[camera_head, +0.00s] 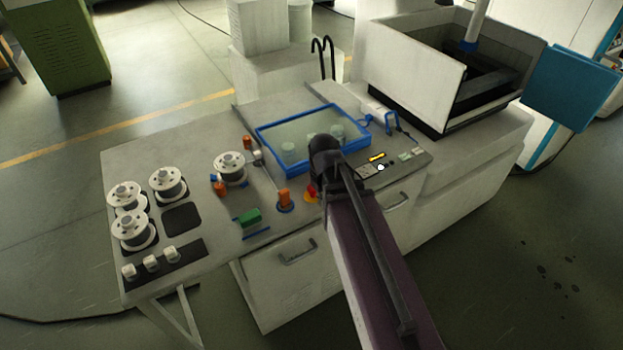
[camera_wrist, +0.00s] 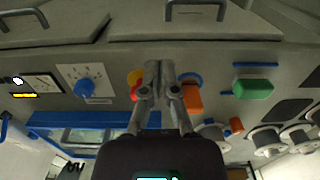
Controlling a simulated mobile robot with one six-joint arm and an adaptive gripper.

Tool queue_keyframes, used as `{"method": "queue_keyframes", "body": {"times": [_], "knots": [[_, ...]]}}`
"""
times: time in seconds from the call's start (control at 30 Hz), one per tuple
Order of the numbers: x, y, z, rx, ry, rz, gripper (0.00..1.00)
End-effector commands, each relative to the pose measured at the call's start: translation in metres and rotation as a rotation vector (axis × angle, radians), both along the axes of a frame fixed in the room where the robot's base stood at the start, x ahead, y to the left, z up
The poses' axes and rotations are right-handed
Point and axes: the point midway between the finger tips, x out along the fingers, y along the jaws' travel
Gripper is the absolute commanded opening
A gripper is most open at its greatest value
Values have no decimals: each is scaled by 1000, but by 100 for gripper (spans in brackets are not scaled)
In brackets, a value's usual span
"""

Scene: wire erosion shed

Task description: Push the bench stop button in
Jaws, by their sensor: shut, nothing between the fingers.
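The bench stop button (camera_head: 311,191), red on a yellow base, sits near the front edge of the grey bench (camera_head: 205,262), just left of my dark wrist in the head view. In the wrist view the stop button (camera_wrist: 133,80) shows just left of my fingertips and is partly hidden behind them. My gripper (camera_wrist: 159,68) is shut and empty, its fingers together over the bench front. I cannot tell whether the fingertips touch the button. In the head view my arm hides the fingertips.
An orange block (camera_head: 284,197) on a blue ring and a green block (camera_head: 250,217) stand left of the button. A blue-rimmed tray (camera_head: 262,142) lies behind. A blue knob (camera_wrist: 85,87) is on the other side. Several white spools (camera_head: 133,230) stand at the left end.

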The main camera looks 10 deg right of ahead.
Motion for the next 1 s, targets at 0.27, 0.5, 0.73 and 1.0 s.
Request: {"method": "queue_keyframes", "body": {"times": [0.27,0.5,0.73,1.0], "knots": [[48,1,27,12,32,425,0],[85,1,46,34,60,803,0],[119,2,64,64,84,1161,0],[145,2,76,96,101,1458,0]]}}
